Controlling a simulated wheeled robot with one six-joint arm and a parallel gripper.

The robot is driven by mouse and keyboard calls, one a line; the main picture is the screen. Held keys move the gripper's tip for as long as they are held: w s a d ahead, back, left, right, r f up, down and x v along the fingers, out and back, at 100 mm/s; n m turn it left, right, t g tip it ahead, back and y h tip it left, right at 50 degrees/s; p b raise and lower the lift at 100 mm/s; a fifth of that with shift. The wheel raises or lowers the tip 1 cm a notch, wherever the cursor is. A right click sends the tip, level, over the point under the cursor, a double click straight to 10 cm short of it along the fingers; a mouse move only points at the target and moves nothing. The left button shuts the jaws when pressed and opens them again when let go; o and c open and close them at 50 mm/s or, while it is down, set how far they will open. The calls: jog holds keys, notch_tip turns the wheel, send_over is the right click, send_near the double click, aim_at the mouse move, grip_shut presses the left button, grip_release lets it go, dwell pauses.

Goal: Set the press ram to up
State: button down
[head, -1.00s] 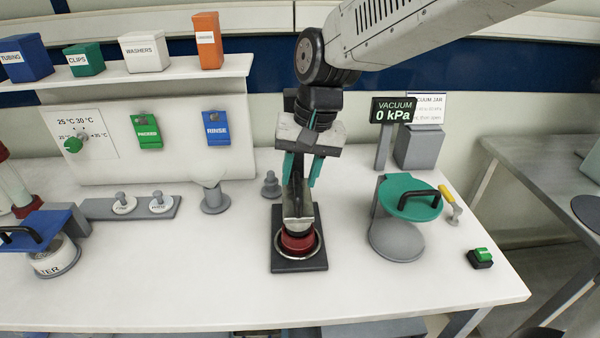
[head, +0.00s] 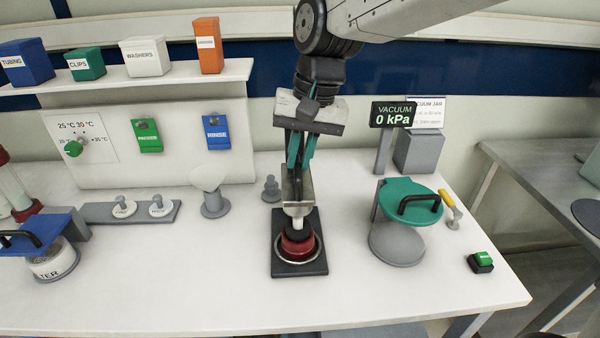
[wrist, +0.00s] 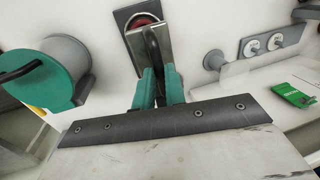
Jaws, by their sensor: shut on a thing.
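The press stands on a dark base plate (head: 282,268) at the middle of the white bench. A red part (head: 297,243) sits in a pale ring on the plate. The press ram's metal block (head: 297,192) is above the red part, with a short pale rod (head: 297,222) and black collar showing between them. My gripper (head: 300,165), with teal fingers, is shut on the dark ram handle (wrist: 152,48) above the block. In the wrist view my gripper's fingers (wrist: 158,82) close on both sides of the handle. The gripper partly hides the upper press.
A vacuum jar with a green lid (head: 405,198) stands close on the right, beside a yellow-handled valve (head: 447,198). A small grey knobbed piece (head: 271,188) and a funnel stand (head: 213,195) are on the left. The bench front (head: 180,290) is clear.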

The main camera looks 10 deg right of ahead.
notch_tip(320, 180, up, 10)
jog(key=shift+r, duration=0.15)
dwell(0.3)
jog(key=c, duration=1.5)
grip_release()
jog(key=shift+o, duration=0.2)
notch_tip(320, 180, up, 8)
send_over(308, 184)
jog(key=shift+f, duration=0.2)
